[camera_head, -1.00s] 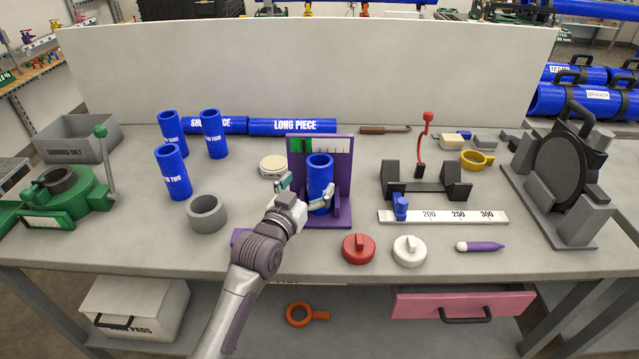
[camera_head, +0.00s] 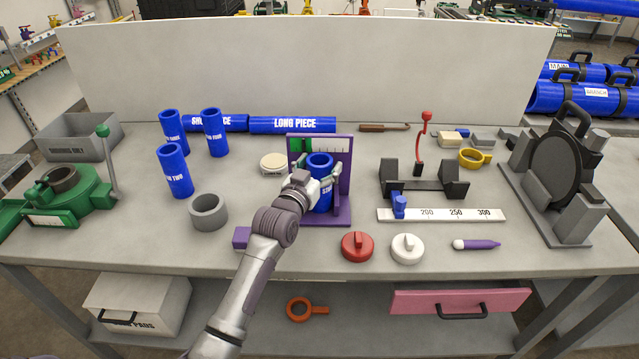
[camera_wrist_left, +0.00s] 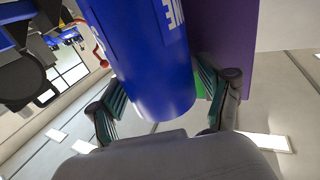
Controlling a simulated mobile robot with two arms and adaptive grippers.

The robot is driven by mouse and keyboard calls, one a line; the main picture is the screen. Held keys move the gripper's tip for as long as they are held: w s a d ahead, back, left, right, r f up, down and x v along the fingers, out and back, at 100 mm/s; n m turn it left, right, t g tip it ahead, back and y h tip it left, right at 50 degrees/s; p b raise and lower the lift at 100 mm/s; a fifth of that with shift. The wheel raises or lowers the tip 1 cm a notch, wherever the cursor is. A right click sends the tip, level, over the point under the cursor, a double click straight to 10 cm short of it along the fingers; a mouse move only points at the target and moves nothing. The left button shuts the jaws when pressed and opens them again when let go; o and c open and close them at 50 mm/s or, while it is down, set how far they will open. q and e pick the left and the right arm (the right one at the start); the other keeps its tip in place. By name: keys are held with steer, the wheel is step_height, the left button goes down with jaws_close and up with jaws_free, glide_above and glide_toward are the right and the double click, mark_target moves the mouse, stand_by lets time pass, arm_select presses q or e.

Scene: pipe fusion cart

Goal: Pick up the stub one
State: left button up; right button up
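Stub one, a short blue pipe (camera_head: 321,163) with white lettering, stands upright in a purple holder (camera_head: 343,150) with a green-marked back plate. My left gripper (camera_head: 323,180) is at the pipe, with one finger on each side of it. In the left wrist view the blue pipe (camera_wrist_left: 150,65) lies between the two green-padded fingers (camera_wrist_left: 160,100). Small gaps seem to show beside the pads, so the fingers look open around it. The pipe's lower end is partly hidden by my gripper in the head view. My right gripper is not in view.
Three other blue stubs (camera_head: 176,172) stand at the left, near a grey ring (camera_head: 208,210). A red cap (camera_head: 357,246) and a white cap (camera_head: 407,248) lie in front. A black clamp stand (camera_head: 425,185) and ruler strip (camera_head: 441,214) are to the right.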

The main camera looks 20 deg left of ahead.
arm_select(q)
jaws_close()
steer(key=shift+r, duration=0.2)
